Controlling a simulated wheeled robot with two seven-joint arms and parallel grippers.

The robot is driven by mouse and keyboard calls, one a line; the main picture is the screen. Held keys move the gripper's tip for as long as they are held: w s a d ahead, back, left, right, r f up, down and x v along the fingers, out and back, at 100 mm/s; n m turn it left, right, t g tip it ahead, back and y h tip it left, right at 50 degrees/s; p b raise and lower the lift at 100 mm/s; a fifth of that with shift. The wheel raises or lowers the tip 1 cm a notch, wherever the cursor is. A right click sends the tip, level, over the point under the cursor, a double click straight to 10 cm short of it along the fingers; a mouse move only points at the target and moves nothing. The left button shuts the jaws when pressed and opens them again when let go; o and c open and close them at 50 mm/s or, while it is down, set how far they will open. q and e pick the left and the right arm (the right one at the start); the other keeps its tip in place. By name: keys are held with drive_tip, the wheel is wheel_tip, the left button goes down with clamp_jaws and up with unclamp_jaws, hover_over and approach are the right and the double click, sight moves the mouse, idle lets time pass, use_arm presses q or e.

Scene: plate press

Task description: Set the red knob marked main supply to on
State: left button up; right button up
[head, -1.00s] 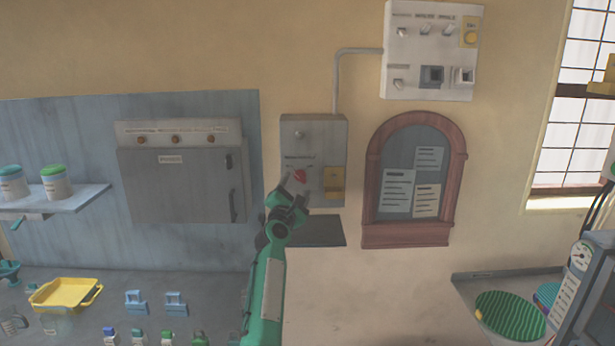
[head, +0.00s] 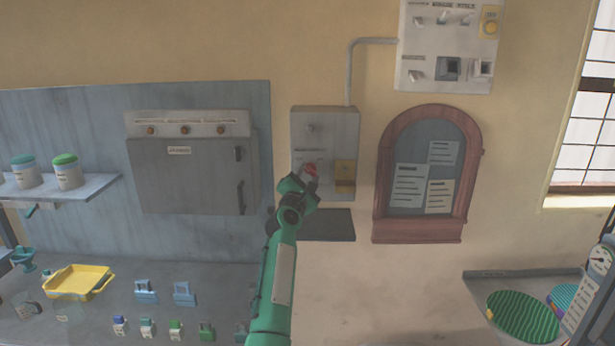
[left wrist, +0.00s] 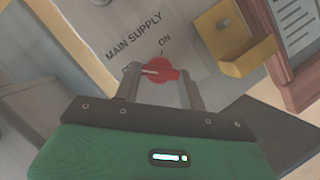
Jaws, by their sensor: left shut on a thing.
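The red knob (head: 311,169) is on a grey wall box (head: 335,125). In the left wrist view the knob (left wrist: 160,66) has a pale stripe running roughly across the picture, not toward the ON mark (left wrist: 165,40) above it. The MAIN SUPPLY label (left wrist: 134,38) is up and left of the knob. My left gripper (head: 305,182) is at the box; in the left wrist view its fingers (left wrist: 161,88) are on either side of the knob, shut on it. A mark beside the left finger is partly hidden. My right gripper is not in view.
A yellow holder (head: 345,173) is on the box, right of the knob. A dark shelf (head: 328,225) juts out just below. A wooden-framed notice board (head: 384,190) hangs to the right, and a grey cabinet (head: 190,180) to the left.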

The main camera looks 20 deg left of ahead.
use_arm(q)
drive_tip(key=shift+a+r+m+g+h+p, duration=0.1)
drive_tip(key=shift+r+m+g+h+p, duration=0.1)
drive_tip(key=shift+m+p, duration=0.45)
drive_tip(key=shift+a+r+m+g+h+p, duration=0.1)
drive_tip(key=shift+r+m+p, duration=0.1)
drive_tip(key=shift+m+p, duration=0.4)
drive_tip(key=m+g+p, duration=0.1)
drive_tip(key=m+p, duration=0.2)
drive_tip(key=m+g+p, duration=0.1)
drive_tip(key=m+p, duration=0.2)
drive_tip(key=r+m+g+p, duration=0.1)
drive_tip(key=m+p, duration=0.2)
drive_tip(key=m, duration=0.1)
drive_tip(key=shift+g+h+p, duration=0.3)
drive_tip(key=shift+h+p, duration=0.05)
drive_tip(key=shift+h, duration=0.05)
drive_tip(key=shift+m+g+y+p, duration=0.5)
drive_tip(key=shift+m+g+p, duration=0.1)
drive_tip(key=shift+m+p, duration=0.65)
drive_tip(key=shift+d+m+g+y+p, duration=0.1)
drive_tip(key=shift+m+g+y+p, duration=0.25)
drive_tip(key=shift+m+p, duration=0.4)
drive_tip(key=shift+m, duration=0.25)
drive_tip(key=o, duration=1)
drive_tip(key=shift+w+f, duration=0.1)
drive_tip(key=shift+f, duration=0.1)
